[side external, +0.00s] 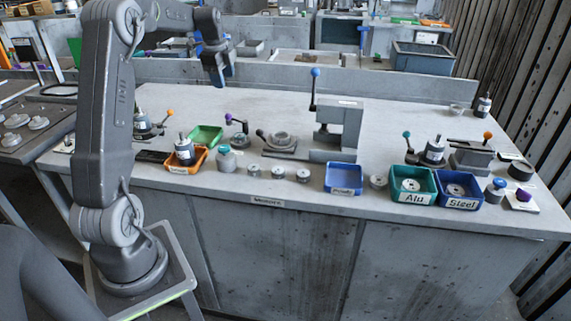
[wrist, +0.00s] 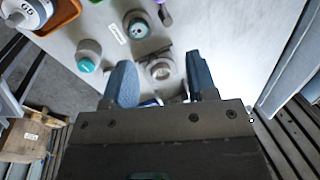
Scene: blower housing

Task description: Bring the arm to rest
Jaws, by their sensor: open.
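My gripper (side external: 220,72) is at the upper left in the side external view, raised above the back left part of the grey workbench (side external: 250,100). Its blue fingers point down and touch nothing that I can see. In the wrist view the two fingers (wrist: 161,78) stand apart with nothing held between them. The bench edge and several small parts lie below and beyond the fingers, including a grey part with a teal top (wrist: 87,57) and a round dark-centred part (wrist: 138,26).
A press with a tall blue-knobbed lever (side external: 340,125) stands mid-bench. Along the front are an orange tray (side external: 186,169), a blue tray (side external: 343,179), a teal "Alu" bin (side external: 412,197) and a blue "Steel" bin (side external: 459,203). The bench's back middle is clear.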

